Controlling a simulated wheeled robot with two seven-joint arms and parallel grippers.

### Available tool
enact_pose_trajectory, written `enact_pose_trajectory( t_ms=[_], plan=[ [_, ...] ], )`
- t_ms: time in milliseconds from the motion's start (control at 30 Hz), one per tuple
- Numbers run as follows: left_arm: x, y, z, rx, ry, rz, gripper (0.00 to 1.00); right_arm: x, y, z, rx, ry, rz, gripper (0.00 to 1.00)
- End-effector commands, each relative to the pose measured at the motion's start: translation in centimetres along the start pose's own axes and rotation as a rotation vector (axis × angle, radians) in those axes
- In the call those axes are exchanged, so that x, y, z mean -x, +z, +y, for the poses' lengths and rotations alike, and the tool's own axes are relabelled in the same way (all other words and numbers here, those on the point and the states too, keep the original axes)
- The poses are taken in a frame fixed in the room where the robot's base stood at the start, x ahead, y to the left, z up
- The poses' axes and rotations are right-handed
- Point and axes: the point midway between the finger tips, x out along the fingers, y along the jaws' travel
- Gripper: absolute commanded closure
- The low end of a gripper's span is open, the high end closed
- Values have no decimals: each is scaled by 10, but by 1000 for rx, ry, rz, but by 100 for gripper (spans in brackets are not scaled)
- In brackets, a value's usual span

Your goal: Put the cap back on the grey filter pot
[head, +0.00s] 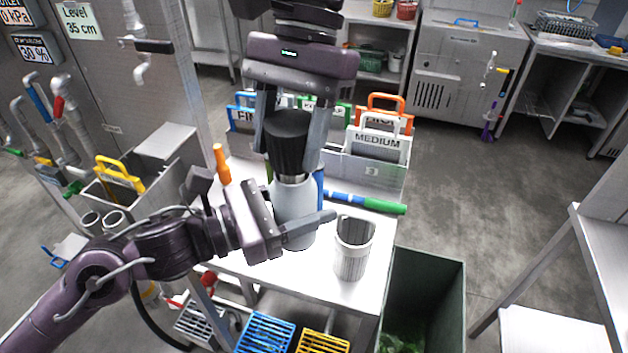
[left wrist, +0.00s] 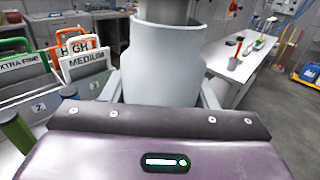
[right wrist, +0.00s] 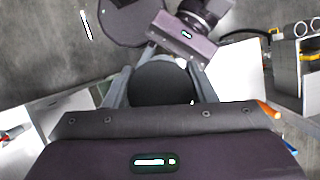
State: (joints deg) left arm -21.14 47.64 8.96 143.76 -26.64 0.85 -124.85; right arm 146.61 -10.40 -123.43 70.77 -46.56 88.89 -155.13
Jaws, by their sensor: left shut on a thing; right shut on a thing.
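The grey filter pot (head: 294,211) stands upright on the white table. My left gripper (head: 308,228) is shut around its body from the left; the pot also fills the middle of the left wrist view (left wrist: 166,65). The black cap (head: 288,143) is at the top of the pot, upright and in line with it. My right gripper (head: 291,150) comes down from above and is shut on the cap. In the right wrist view the cap's round black top (right wrist: 160,84) sits between the fingers.
A white ribbed cylinder (head: 352,250) stands on the table (head: 315,277) right of the pot. Behind are a blue and green stick (head: 365,203), an orange-handled tool (head: 222,165) and a rack of labelled plates (head: 376,150). A dark green bin (head: 430,290) is at the right.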

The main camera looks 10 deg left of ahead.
Motion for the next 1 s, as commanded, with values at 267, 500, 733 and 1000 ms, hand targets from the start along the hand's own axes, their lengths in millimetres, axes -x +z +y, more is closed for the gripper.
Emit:
enact_pose_trajectory(
  t_ms=[267, 500, 733, 1000],
  plan=[
    [0, 1, 0, -1, 0, -2, 88, -3, -1, 0, 1, 0, 1, 71],
    [0, 1, 0, -1, 0, -2, 88, -1, 1, 0, 0, -1, -33, 71],
    [0, 1, 0, -1, 0, -2, 88, -1, 2, 0, -1, 0, -43, 71],
    [0, 1, 0, -1, 0, -2, 88, -1, 2, 0, 0, 1, -43, 71]
  ],
)
